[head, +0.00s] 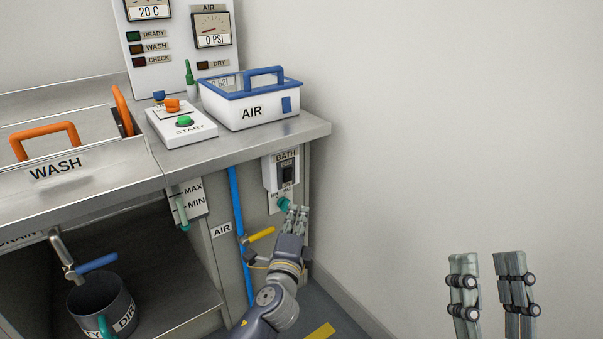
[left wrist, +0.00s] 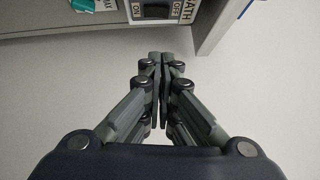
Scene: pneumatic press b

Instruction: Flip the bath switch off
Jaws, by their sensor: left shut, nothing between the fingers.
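The bath switch (head: 287,170) is a black rocker in a white housing under a BATH label, on the bench's front panel near its right end. In the left wrist view the switch (left wrist: 158,10) shows at the top edge, with ON and OFF labels beside it; its position is hard to tell. My left gripper (head: 298,209) is shut and empty, just below and slightly right of the switch, apart from it. Its closed fingertips also show in the left wrist view (left wrist: 160,58). My right gripper (head: 488,262) is open and empty at the lower right, far from the panel.
A teal knob (head: 283,203) sits right below the switch, close to my left fingers. A yellow-handled valve (head: 262,234) and a blue pipe (head: 241,235) are to the left. The AIR box (head: 250,116) stands on the bench above. The wall at right is bare.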

